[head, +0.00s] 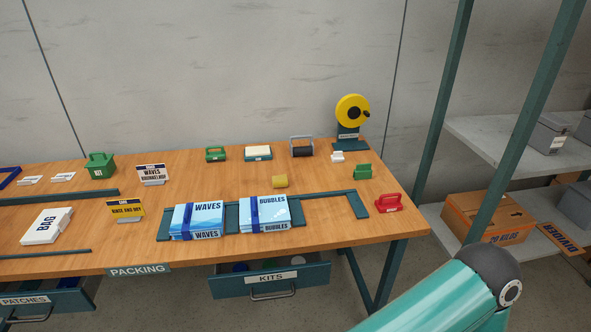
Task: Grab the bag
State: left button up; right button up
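The bag (46,226) is a flat white packet with dark "BAG" lettering. It lies on the left part of the wooden packing table (200,260), between two dark green rails. Nothing touches it from above. Neither of my grippers shows in the head view. Only a teal link of my own arm shows at the bottom right, well away from the bag.
Two blue-and-white packs, waves (196,221) and bubbles (264,214), lie on a green frame right of the bag. A yellow sign (126,208) stands beside the bag. The kits drawer (270,280) and patches drawer (40,302) stick out below. Shelving (500,140) stands right.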

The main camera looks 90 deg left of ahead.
aim_at(50, 223)
jog(key=z, duration=0.4)
jog(key=i, duration=0.2)
jog(key=u, duration=2.5)
jog(key=i, duration=0.2)
jog(key=u, duration=1.8)
jog(key=i, duration=0.2)
jog(key=u, duration=0.9)
jog(key=k, duration=0.6)
jog(key=u, duration=0.5)
jog(key=i, duration=1.6)
jog(key=z, duration=0.5)
